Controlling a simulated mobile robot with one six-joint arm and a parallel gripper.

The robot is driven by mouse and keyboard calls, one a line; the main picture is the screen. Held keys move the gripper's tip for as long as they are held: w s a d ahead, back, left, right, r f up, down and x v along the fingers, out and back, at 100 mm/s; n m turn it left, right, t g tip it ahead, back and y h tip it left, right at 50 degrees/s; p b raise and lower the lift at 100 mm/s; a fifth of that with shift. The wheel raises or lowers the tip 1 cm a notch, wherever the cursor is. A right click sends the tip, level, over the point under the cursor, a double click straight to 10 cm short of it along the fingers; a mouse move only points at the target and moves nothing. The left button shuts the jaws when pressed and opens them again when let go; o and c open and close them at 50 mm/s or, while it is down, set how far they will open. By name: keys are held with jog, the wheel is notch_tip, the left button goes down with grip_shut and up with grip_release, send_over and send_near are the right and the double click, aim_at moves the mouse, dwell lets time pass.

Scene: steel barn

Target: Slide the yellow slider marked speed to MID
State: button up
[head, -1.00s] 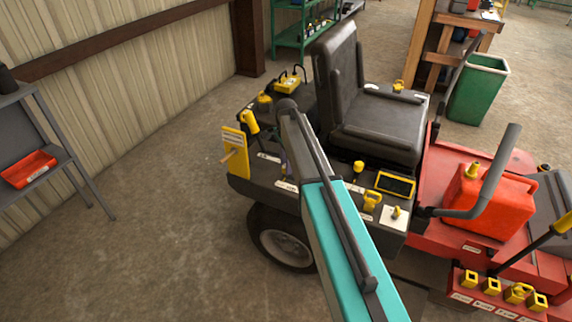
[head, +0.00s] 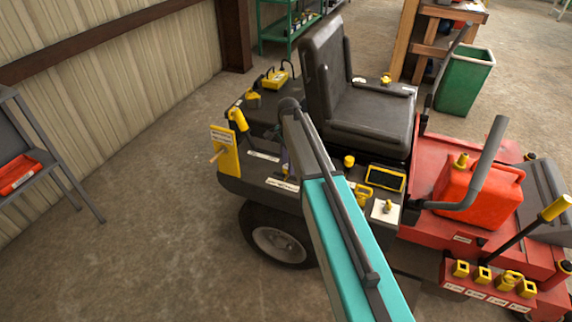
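A red and black ride-on mower fills the middle and right, with several yellow controls and small white labels too small to read. I cannot tell which control is the slider marked speed. The black side console (head: 262,172) carries a yellow plate (head: 224,152) with a protruding peg at its left end, and a yellow lever (head: 238,119) beside it. My arm reaches up from the bottom, crossing in front of the console to a dark joint beside the seat. My gripper is hidden behind the arm, and part of the console is covered too.
The black seat (head: 365,125) stands close behind my arm. A red fuel can (head: 475,197) and a grey bar are to the right. A grey rack with a red tray (head: 18,172) is at the left. The concrete floor between rack and mower is clear.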

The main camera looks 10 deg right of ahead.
aim_at(287, 166)
jog(key=shift+o, duration=1)
jog(key=shift+a, duration=0.2)
notch_tip(287, 166, up, 14)
jog(key=b, duration=0.1)
jog(key=shift+s+f, duration=0.15)
jog(key=shift+f, duration=0.05)
